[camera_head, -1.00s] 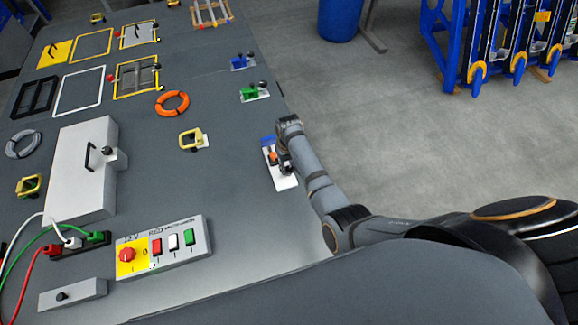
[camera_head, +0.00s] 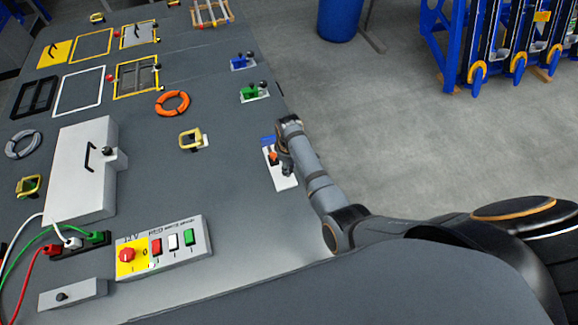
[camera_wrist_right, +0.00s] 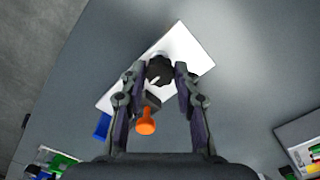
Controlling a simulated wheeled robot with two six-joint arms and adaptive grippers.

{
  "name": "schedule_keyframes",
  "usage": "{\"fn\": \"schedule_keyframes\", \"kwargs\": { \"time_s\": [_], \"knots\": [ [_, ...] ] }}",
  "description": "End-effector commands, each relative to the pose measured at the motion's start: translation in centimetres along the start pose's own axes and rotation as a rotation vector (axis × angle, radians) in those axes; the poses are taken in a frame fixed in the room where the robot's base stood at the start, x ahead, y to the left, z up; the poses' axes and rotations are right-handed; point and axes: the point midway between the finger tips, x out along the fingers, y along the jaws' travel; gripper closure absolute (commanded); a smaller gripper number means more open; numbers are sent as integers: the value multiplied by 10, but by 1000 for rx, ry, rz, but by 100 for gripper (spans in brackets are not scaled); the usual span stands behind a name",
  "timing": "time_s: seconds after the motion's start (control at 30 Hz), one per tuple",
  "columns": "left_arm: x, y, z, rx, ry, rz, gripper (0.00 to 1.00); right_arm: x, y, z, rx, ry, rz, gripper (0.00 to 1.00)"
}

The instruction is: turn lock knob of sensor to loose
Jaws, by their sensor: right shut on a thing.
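The sensor's white plate (camera_head: 286,183) lies on the grey surface near its right edge in the head view, with a blue part (camera_head: 268,140) and an orange part (camera_head: 272,156) on it. In the right wrist view, the black lock knob (camera_wrist_right: 160,71) stands on the white plate (camera_wrist_right: 191,50), and the orange part (camera_wrist_right: 146,123) is below it. My right gripper (camera_wrist_right: 160,74) is shut on the knob, one finger on each side. In the head view, my right gripper (camera_head: 286,163) hides the knob. My left gripper is not in view.
Similar units with green (camera_head: 250,93) and blue (camera_head: 238,62) parts stand farther along the same edge. A yellow handle (camera_head: 190,140) is to the left. A control box (camera_head: 165,249) with a red knob and switches is at the near side. The surface around the sensor is clear.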

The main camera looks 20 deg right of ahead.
Motion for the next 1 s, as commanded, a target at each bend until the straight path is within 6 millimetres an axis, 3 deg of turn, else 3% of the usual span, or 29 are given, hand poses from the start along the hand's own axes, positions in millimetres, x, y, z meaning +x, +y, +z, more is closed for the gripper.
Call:
{"fn": "schedule_keyframes", "kwargs": {
  "time_s": [0.57, 0.6, 0.7, 0.77, 1.0],
  "knots": [
    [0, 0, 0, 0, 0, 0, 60, -1, 1, -1, -32, 3, 2, 100],
    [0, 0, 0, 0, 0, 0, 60, -1, 1, -1, -31, 3, 2, 67],
    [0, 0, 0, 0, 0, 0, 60, -1, 1, -1, -31, 2, 2, 53],
    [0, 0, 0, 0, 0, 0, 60, -1, 1, -1, -31, 2, 2, 46],
    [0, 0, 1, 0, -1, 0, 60, 0, 0, 0, -30, 1, 1, 46]
  ]
}}
